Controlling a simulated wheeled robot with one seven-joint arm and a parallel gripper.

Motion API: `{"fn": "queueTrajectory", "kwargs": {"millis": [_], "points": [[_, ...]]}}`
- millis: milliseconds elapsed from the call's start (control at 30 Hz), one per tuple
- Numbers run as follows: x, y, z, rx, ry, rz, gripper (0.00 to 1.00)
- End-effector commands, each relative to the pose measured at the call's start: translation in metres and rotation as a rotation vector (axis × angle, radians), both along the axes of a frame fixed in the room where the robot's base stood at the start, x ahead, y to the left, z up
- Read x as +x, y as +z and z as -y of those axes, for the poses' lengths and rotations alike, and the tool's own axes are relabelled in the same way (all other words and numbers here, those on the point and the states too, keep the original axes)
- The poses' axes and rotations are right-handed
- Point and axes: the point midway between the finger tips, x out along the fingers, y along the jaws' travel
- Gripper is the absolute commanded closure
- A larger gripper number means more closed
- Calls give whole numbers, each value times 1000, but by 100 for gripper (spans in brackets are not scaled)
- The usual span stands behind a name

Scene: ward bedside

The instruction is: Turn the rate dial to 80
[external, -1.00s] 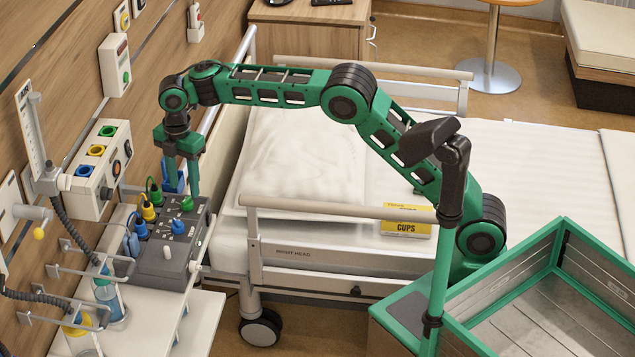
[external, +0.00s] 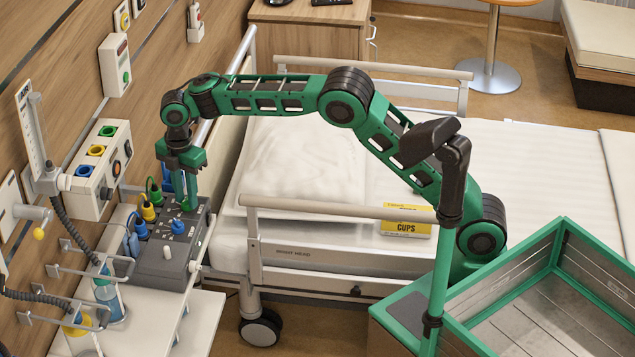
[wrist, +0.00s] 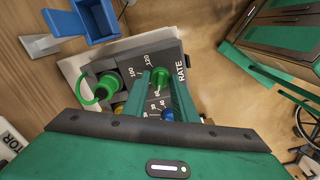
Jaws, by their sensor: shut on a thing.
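The rate dial (wrist: 158,76) is a green knob on the sloped top of a grey control box (external: 165,262). My gripper (external: 188,206) points straight down over the box in the external view and hides most of this dial. In the wrist view my gripper (wrist: 161,80) has one green finger on each side of the green knob and is shut on it. The word RATE (wrist: 181,70) and printed numbers, among them 100 and 120, lie around the dial. I cannot make out which number the dial points to.
A blue knob (external: 178,227) sits close in front of the dial on the same box. Green, yellow and blue plugs (external: 148,213) with cables stand along its left side. The bed rail (external: 335,209) and bed (external: 300,165) are to the right.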

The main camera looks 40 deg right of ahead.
Motion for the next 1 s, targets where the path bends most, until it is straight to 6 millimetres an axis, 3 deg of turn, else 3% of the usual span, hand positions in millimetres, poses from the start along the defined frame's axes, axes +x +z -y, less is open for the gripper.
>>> {"fn": "queueTrajectory", "kwargs": {"millis": [367,1000], "points": [[2,1,-1,5,-128,6,97],[4,2,-1,9,-631,7,97]]}}
